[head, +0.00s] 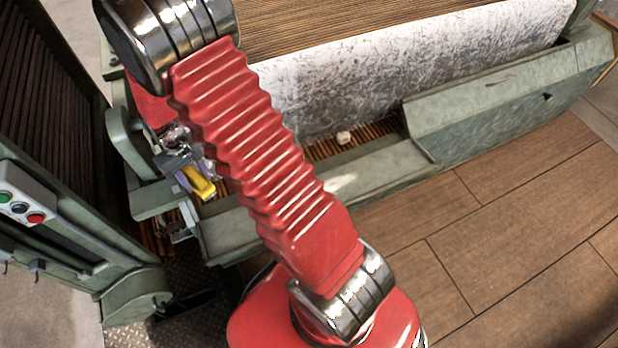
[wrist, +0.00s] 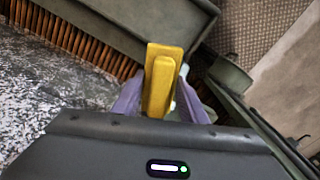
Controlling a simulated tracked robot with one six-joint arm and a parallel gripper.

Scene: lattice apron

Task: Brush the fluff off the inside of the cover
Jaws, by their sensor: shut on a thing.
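My gripper (head: 197,176) is at the left end of the machine in the head view, partly behind my red arm. Its purple fingers are shut on a yellow block (wrist: 160,82), which also shows in the head view (head: 201,183). It could be the brush's handle; I see no bristles. A long panel (head: 410,68), mottled grey and white as if coated with fluff, runs across the machine; I take it for the inside of the cover. It also shows at left in the wrist view (wrist: 45,95). The yellow block appears apart from it. My arm hides the panel's left end.
A small whitish lump (head: 344,137) lies on brown slats below the panel. A green trough (head: 380,168) runs along the front, with a raised green housing (head: 510,85) at right. A green frame with a button box (head: 22,205) stands at left. Wooden floor (head: 500,240) is clear at right.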

